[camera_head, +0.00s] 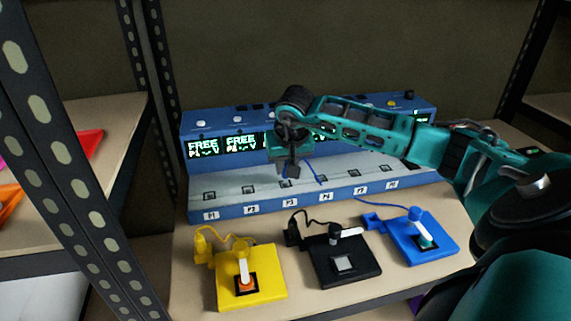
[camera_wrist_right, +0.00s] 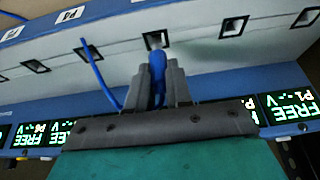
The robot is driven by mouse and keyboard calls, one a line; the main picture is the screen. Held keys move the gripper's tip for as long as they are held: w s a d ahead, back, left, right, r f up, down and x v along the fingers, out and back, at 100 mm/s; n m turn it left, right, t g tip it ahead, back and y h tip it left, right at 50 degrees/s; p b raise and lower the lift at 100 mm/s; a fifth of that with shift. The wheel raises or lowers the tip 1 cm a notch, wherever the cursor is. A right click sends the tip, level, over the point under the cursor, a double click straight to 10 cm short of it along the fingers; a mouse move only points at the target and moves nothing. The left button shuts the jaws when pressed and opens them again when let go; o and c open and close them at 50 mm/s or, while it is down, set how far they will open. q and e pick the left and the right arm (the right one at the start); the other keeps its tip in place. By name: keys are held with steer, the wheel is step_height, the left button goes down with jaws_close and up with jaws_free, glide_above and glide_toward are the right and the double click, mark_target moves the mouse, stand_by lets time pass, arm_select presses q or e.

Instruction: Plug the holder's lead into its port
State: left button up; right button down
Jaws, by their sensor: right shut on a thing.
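My right gripper (camera_head: 288,172) reaches over the blue dryer unit from the right. In the right wrist view the gripper (camera_wrist_right: 157,92) is shut on a blue plug (camera_wrist_right: 157,68). The plug's silver tip points at a dark square port, touching or just in front of it; I cannot tell whether it is in. A blue lead (camera_wrist_right: 98,70) shows beside the jaws, and also in the head view (camera_head: 315,172). The blue holder (camera_head: 435,247) lies on the shelf at right, with a white-and-blue lever. My left gripper is not in view.
The dryer unit (camera_head: 235,217) has a row of ports, labels and green FREE displays. A yellow holder (camera_head: 265,288) and a black holder (camera_head: 365,268) lie before it, close together. Dark rack posts (camera_head: 75,170) stand at left. Bare shelf (camera_head: 190,275) shows at front left.

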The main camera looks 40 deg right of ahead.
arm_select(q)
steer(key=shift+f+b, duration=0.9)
arm_select(e)
steer(key=shift+f, duration=1.25)
steer(key=c, duration=1)
jaws_free()
steer(key=shift+o, duration=0.2)
steer(key=shift+v, duration=1.05)
arm_select(q)
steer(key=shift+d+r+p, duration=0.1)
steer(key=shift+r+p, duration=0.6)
steer(key=shift+p, duration=0.05)
arm_select(e)
steer(key=v, duration=1.1)
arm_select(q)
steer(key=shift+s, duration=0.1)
arm_select(e)
steer(key=shift+f, duration=0.1)
